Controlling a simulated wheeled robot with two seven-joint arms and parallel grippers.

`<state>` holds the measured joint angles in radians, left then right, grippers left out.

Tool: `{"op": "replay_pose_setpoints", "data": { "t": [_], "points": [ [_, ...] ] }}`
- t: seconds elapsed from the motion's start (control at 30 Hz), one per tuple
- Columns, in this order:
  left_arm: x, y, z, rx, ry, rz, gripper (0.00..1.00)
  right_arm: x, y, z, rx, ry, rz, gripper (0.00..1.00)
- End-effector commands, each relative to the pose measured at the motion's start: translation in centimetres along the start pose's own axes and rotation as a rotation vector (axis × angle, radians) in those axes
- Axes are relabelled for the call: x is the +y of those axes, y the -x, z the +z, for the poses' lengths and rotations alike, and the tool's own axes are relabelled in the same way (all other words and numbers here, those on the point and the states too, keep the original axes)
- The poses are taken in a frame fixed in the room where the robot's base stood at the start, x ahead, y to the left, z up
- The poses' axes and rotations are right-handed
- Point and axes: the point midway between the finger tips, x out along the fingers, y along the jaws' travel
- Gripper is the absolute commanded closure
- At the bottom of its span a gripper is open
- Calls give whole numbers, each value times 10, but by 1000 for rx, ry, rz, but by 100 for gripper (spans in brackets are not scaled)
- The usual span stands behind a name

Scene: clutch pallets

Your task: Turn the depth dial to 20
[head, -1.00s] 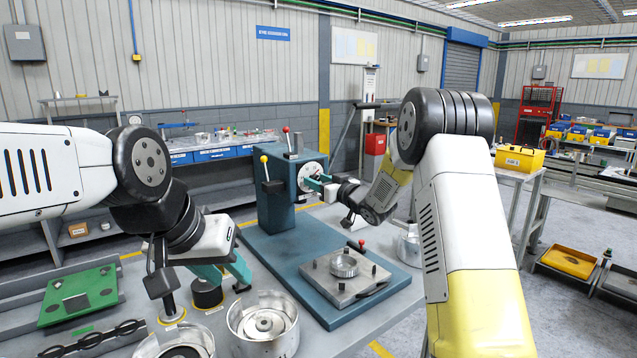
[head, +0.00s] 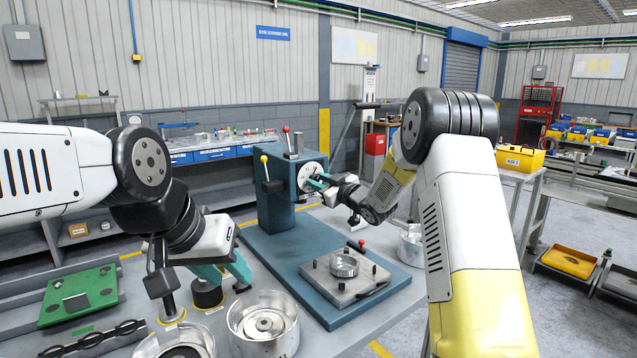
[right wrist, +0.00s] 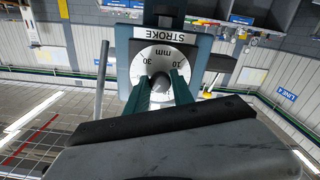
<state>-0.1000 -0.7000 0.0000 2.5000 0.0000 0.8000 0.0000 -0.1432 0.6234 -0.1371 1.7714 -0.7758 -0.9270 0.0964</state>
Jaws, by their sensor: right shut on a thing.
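The depth dial (head: 309,176) is a white disc on the front of the blue-green press head (head: 276,200). In the right wrist view the dial (right wrist: 157,55) appears upside down, with "mm", "10" and "30" readable, below a "STROKE" plate (right wrist: 178,50). My right gripper (head: 315,183) is shut on the dial's grey centre knob (right wrist: 160,83), one teal finger on each side. The fingers and knob hide part of the scale, so the set value is unclear. My left gripper (head: 228,276) looks open, its teal fingers spread low over the table at the left.
The press base plate (head: 291,247) carries a square fixture (head: 345,278) with a metal ring. Metal bowls (head: 263,325) and a black cylinder (head: 207,294) stand near my left gripper. A green board (head: 78,296) lies at the left. A yellow-knobbed lever (head: 265,160) is on the press's left side.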

Motion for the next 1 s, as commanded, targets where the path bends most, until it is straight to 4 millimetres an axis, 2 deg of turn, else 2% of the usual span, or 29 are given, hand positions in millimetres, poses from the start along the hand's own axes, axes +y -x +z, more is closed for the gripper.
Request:
{"op": "replay_pose_setpoints", "data": {
  "t": [0.5, 1.0],
  "points": [
    [0, 0, 0, 0, 0, 0, 64, 0, 0, 0, 0, 436, -1, 100],
    [0, 0, 0, 0, 0, 0, 64, 0, 0, 0, 0, 600, -1, 100]
  ]
}}
